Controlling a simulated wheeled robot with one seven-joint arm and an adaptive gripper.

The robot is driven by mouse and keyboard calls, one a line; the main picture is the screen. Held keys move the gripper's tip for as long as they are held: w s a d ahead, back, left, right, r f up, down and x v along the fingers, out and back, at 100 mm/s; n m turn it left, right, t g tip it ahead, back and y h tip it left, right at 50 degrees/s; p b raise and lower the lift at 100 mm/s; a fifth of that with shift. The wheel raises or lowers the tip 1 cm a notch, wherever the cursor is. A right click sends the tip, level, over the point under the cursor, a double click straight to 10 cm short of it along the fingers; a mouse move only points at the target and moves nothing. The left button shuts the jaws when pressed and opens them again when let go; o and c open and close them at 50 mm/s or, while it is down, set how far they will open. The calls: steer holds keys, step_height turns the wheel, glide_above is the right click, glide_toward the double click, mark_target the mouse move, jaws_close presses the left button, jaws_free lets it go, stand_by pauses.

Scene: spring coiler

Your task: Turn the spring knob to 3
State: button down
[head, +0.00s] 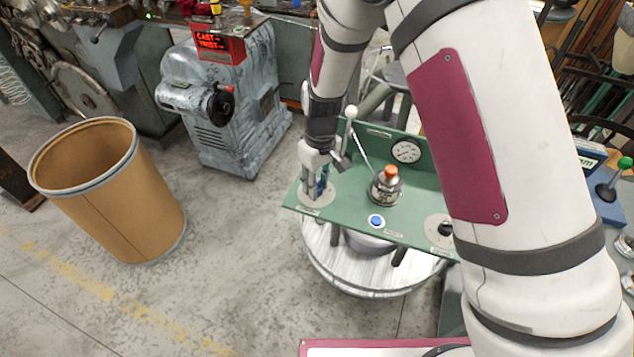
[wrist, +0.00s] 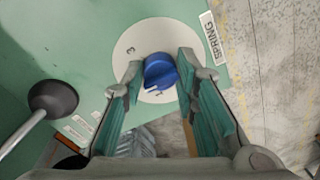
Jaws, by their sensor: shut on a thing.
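The spring knob (wrist: 160,72) is blue and sits on a round white dial plate (wrist: 132,40) on the green panel. A "SPRING" label (wrist: 213,38) is beside the dial. In the wrist view, a "3" shows at the dial's upper left, and white marks show at the knob's lower edge. In the head view, my gripper (head: 318,187) points down over the panel's left dial (head: 313,202), and mostly hides the knob.
A lever (wrist: 53,98) with a dark base stands close to my gripper; its white ball (head: 350,112) shows in the head view. The panel also has an orange-topped part (head: 388,185), a gauge (head: 406,151), a blue button (head: 376,221) and a black knob (head: 445,229).

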mark_target(320, 188)
steer(key=m+p, duration=0.1)
steer(key=m, duration=0.4)
steer(key=shift+s+m, duration=0.1)
steer(key=shift+m, duration=0.3)
steer(key=m+p, duration=0.1)
steer(key=m, duration=0.4)
steer(key=shift+m+t, duration=0.3)
stand_by(0.3)
steer(key=c, duration=1.3)
jaws_free()
steer(key=r, duration=1.2)
steer(key=shift+s+d, duration=0.1)
steer(key=shift+d, duration=0.25)
